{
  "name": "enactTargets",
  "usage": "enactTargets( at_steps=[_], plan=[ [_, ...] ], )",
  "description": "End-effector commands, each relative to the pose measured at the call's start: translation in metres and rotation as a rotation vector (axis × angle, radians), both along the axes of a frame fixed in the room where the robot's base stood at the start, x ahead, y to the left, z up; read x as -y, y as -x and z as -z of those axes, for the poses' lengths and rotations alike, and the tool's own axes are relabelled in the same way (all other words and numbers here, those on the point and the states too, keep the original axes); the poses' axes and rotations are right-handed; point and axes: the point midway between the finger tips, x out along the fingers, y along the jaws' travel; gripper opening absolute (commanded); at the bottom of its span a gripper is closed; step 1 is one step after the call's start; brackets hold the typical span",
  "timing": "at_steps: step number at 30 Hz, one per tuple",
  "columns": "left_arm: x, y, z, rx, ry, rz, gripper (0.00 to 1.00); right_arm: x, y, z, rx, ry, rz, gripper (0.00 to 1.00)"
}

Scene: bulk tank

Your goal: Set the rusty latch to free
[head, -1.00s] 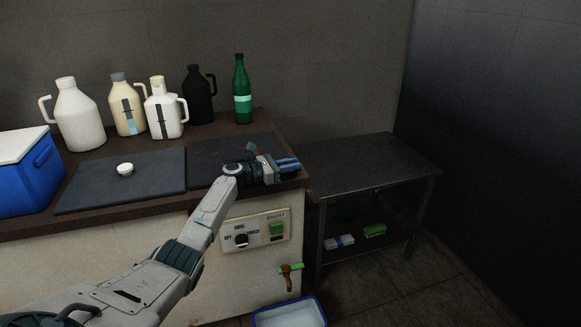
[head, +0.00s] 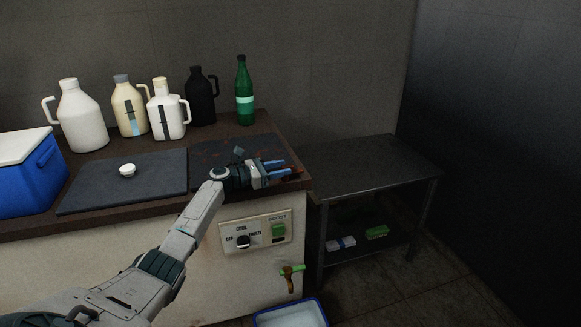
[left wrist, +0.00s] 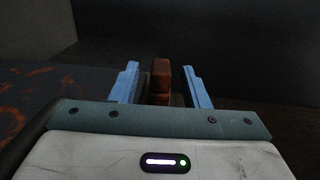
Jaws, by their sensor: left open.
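The rusty latch (left wrist: 161,72) is a small reddish-brown upright piece in the left wrist view, standing between my two blue fingers with a gap on each side. In the head view the latch (head: 293,170) is a small brown spot at the right edge of the counter, mostly hidden by the fingers. My left gripper (head: 281,168) is open around it, and its fingers also show in the left wrist view (left wrist: 166,84). I cannot make out any marking for the latch's setting. My right gripper is not in view.
The rust-stained dark lid (head: 215,152) lies under my left wrist. A control panel (head: 256,235) with a knob and a green switch, and a green-handled tap (head: 292,269), are on the tank's front. A metal table (head: 365,165) stands to the right. Several jugs and a green bottle (head: 244,92) stand behind.

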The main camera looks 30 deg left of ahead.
Motion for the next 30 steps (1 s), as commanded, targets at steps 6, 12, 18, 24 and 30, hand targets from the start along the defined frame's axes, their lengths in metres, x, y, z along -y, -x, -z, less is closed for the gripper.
enactTargets(
  at_steps=[6,12,18,24,30],
  plan=[
    [-0.026,0.034,0.001,-0.002,-0.003,0.000,0.42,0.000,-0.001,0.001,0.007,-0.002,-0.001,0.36],
    [-0.036,0.048,0.000,0.000,0.000,0.000,0.42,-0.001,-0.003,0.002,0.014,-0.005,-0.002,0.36],
    [-0.037,0.050,-0.001,0.001,0.001,0.001,0.42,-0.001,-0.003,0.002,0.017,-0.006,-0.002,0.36],
    [-0.037,0.050,-0.001,0.001,0.001,0.001,0.42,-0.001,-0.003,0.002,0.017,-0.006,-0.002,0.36],
    [-0.037,0.050,-0.001,0.001,0.001,0.001,0.42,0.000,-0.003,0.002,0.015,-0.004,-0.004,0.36]
  ],
)
